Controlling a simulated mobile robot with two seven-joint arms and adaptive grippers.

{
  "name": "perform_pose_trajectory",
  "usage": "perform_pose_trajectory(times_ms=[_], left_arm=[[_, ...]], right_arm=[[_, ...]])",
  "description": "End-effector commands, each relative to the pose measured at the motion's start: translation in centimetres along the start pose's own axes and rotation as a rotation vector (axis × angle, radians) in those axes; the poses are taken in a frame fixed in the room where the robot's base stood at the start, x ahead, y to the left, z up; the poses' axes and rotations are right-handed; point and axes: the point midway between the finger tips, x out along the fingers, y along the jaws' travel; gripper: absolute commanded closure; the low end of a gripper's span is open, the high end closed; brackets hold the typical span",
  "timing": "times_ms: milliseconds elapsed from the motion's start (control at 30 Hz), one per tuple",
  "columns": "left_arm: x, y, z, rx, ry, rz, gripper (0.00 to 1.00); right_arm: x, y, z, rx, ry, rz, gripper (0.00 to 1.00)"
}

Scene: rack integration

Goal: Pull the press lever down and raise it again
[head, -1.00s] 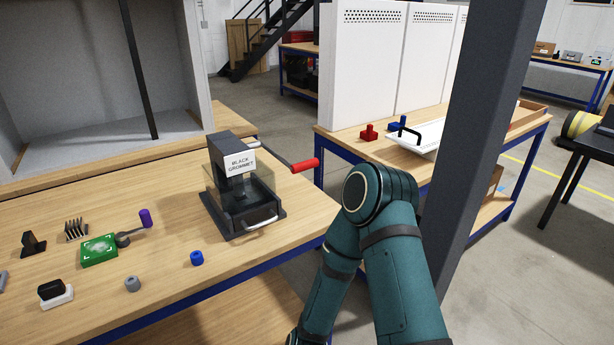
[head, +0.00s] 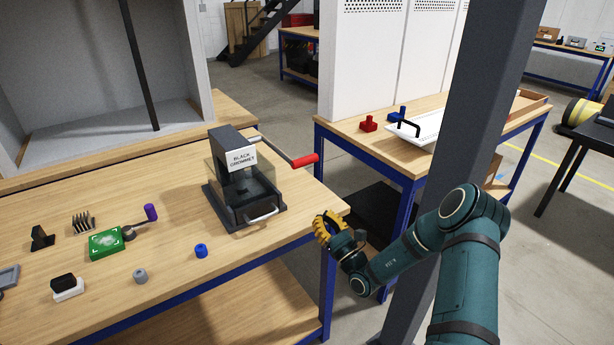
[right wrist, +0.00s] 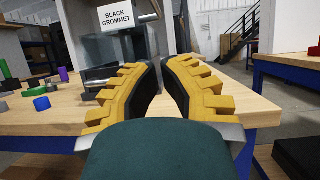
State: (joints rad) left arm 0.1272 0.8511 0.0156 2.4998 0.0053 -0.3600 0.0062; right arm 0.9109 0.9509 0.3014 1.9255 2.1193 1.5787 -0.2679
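The press (head: 238,180) is a dark machine with a "BLACK GROMMET" label and clear guards, standing near the right end of the wooden bench. Its lever has a red grip (head: 305,160) that sticks out to the right, roughly level with the press's upper part. My right gripper (head: 322,226) has yellow ridged fingers and is at the bench's right corner, below the lever and apart from it. In the right wrist view its fingers (right wrist: 163,68) are apart with nothing between them, and the press label (right wrist: 117,16) shows beyond. My left gripper is out of view.
A green board (head: 106,243), a blue cylinder (head: 201,251), a grey cylinder (head: 140,276) and other small parts lie on the bench (head: 180,299) left of the press. A grey post (head: 478,120) stands behind my right arm. A second bench with red and blue blocks is at the right.

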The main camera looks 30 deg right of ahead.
Motion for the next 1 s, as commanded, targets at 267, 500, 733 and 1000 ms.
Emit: perform_pose_trajectory(times_ms=[267,500,733,1000], left_arm=[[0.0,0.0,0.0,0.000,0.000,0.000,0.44],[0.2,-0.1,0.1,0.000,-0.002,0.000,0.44],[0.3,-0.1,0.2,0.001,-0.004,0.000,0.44],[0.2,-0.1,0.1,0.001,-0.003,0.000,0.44]], right_arm=[[1.8,-1.4,0.5,-0.013,-0.027,-0.048,1.00],[6.4,-1.5,0.6,-0.012,-0.026,-0.045,1.00],[10.5,-1.8,1.2,-0.012,-0.026,-0.046,1.00],[12.4,-1.8,3.3,-0.011,-0.022,-0.046,1.00]])
